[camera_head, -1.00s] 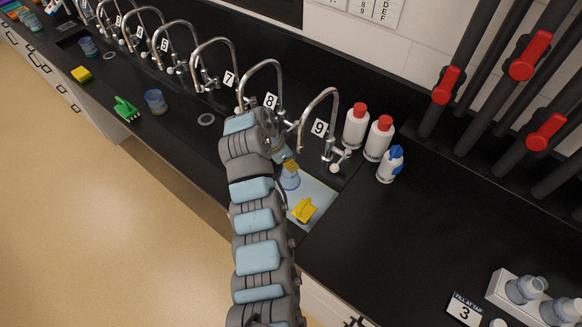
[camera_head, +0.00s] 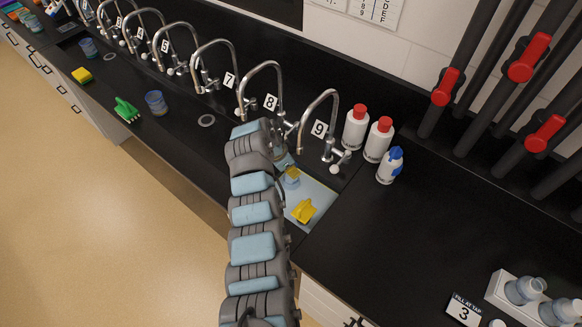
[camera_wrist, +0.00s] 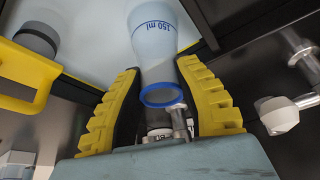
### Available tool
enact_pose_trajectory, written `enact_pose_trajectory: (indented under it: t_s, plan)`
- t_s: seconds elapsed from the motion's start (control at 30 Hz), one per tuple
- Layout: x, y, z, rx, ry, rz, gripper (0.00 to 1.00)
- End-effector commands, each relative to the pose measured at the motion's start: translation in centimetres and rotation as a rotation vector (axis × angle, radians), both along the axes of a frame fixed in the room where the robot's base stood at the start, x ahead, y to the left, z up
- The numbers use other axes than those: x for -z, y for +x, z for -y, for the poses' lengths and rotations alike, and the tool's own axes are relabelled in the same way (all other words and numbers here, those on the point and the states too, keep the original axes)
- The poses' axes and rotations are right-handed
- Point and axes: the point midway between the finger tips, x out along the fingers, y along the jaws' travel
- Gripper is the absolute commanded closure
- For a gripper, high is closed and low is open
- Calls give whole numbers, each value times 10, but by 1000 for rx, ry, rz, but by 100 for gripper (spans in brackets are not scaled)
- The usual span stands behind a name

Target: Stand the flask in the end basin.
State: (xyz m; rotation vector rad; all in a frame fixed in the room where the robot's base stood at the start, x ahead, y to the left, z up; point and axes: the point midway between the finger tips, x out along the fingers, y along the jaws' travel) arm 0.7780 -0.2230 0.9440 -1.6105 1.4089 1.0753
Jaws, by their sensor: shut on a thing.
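The flask (camera_wrist: 158,45) is clear with a blue rim and a "150 ml" mark. In the wrist view its neck is between the yellow fingers of my gripper (camera_wrist: 160,105), which is shut on it. In the head view my gripper (camera_head: 291,172) is over the pale end basin (camera_head: 325,196), by tap 9. The flask's lower part shows only faintly there. The basin floor shows behind the flask in the wrist view (camera_wrist: 85,14). I cannot tell whether the flask's base touches it.
A yellow handled tool (camera_head: 304,211) lies in the basin, left of the flask in the wrist view (camera_wrist: 28,75). Tap 9 (camera_head: 322,110) arches over the basin's back. Red-capped bottles (camera_head: 378,139) and a blue-topped bottle (camera_head: 390,165) stand to the right.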

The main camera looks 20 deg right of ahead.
Motion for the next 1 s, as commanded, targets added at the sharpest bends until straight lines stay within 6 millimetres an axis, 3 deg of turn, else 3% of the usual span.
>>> enact_pose_trajectory:
  t_s: [0.43,0.47,0.5,1.0]
  plan:
    - [4,1,0,0,-1,2,100]
    - [3,1,0,0,-1,2,59]
    - [3,1,0,0,-1,2,47]
    - [-4,0,-2,1,0,1,46]
